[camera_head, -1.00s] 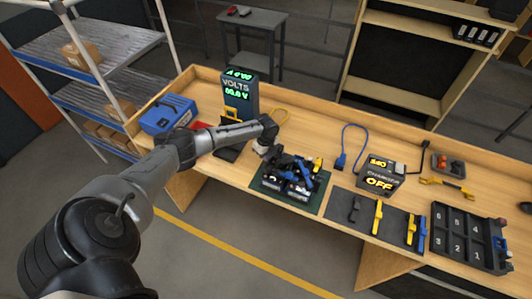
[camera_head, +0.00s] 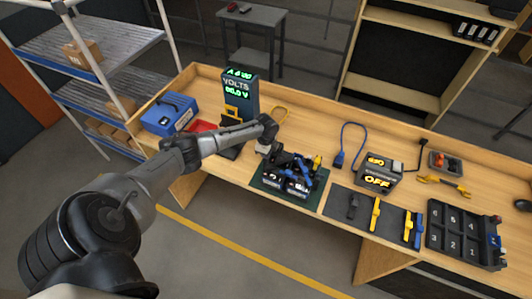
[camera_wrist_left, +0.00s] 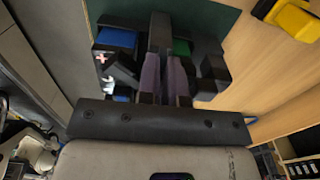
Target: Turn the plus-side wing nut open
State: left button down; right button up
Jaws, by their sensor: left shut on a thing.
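The black battery fixture with blue and green parts (camera_head: 287,184) sits on a dark green mat (camera_head: 262,186) at the front of the bench. It also shows in the left wrist view (camera_wrist_left: 118,40), with a red plus sign on its left part. My left gripper (camera_head: 280,160) reaches down onto the fixture's left side. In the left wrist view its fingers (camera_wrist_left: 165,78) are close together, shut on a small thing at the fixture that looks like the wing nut. The fingers hide the nut, so its angle cannot be told. My right gripper is out of view.
A volt meter (camera_head: 238,95) and a blue toolbox (camera_head: 170,114) stand to the left. The bench behind the fixture is mostly clear.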

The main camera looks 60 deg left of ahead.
pick_arm(q)
jog(key=c, duration=1.3)
grip_release()
jog(key=shift+o, duration=0.2)
jog(key=shift+r, duration=0.1)
notch_tip(320, 180, up, 14)
jog(key=b, duration=0.2)
